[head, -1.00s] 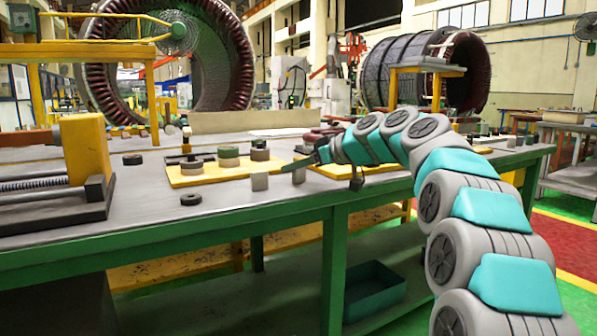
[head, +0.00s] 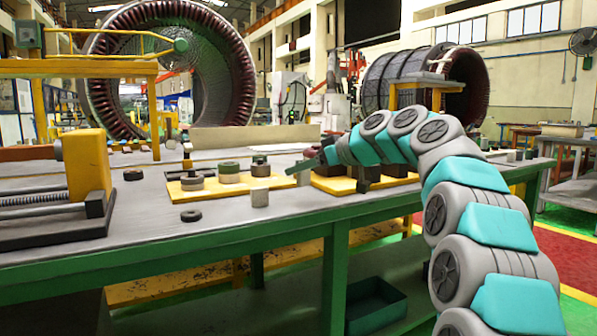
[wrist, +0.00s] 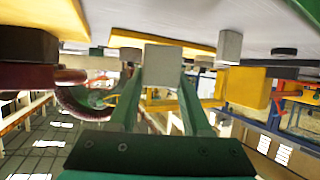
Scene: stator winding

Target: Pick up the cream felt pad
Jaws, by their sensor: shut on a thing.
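My gripper (head: 303,167) is at the end of the arm, over the table's front part by the yellow boards. In the wrist view my gripper (wrist: 163,80) has its two green fingers shut on a pale, square-faced piece, which I take for the cream felt pad (wrist: 165,62). The pad also shows small below the fingertips in the head view (head: 303,179); it looks grey-white there. It appears held off the table. The wrist view is upside down, with the table at the top.
A grey cylinder (head: 260,197) stands left of my gripper. Behind it a yellow board (head: 210,187) bears several round stacks. A second yellow board (head: 338,186) with dark blocks lies to the right. A black ring (head: 191,216) and a vise with a yellow block (head: 88,170) are left.

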